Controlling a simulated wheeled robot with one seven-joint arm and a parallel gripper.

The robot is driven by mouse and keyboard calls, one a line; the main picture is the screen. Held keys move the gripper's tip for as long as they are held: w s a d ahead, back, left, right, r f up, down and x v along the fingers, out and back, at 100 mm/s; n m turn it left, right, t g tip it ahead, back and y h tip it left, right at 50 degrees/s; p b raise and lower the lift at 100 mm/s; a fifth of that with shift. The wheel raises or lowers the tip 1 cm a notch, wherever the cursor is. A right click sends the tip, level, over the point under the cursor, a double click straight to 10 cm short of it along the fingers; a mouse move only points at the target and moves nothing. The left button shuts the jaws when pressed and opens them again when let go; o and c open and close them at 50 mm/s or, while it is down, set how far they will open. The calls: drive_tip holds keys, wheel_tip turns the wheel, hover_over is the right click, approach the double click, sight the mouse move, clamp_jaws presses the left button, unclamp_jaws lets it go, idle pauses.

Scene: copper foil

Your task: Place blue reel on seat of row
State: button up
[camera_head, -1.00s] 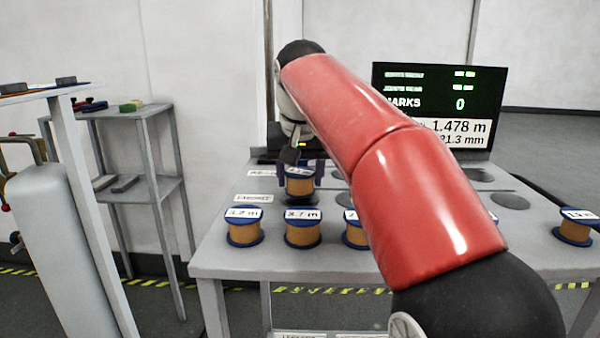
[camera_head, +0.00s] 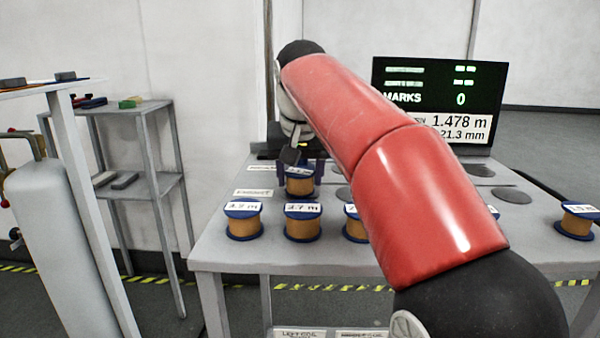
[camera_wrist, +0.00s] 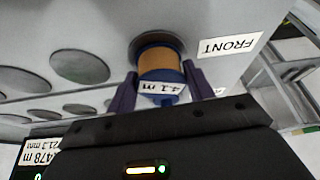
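A reel with blue flanges, a copper-coloured winding and a label reading 4.1 m (camera_wrist: 160,65) stands upright on a dark round seat (camera_wrist: 137,46) beside the FRONT label. In the head view this reel (camera_head: 299,183) is at the far left of the table, behind the front reels. My gripper (camera_wrist: 161,82) has one purple finger on each side of the reel, very close to it. Whether the fingers press on it or stand slightly apart is unclear.
Several similar reels stand along the table's front, including one at the left (camera_head: 243,221) and one at the right (camera_head: 577,221). Empty dark seats (camera_head: 512,196) lie to the right. A display (camera_head: 440,100) stands behind. My red arm hides the table's middle.

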drive_tip(key=o, duration=0.5)
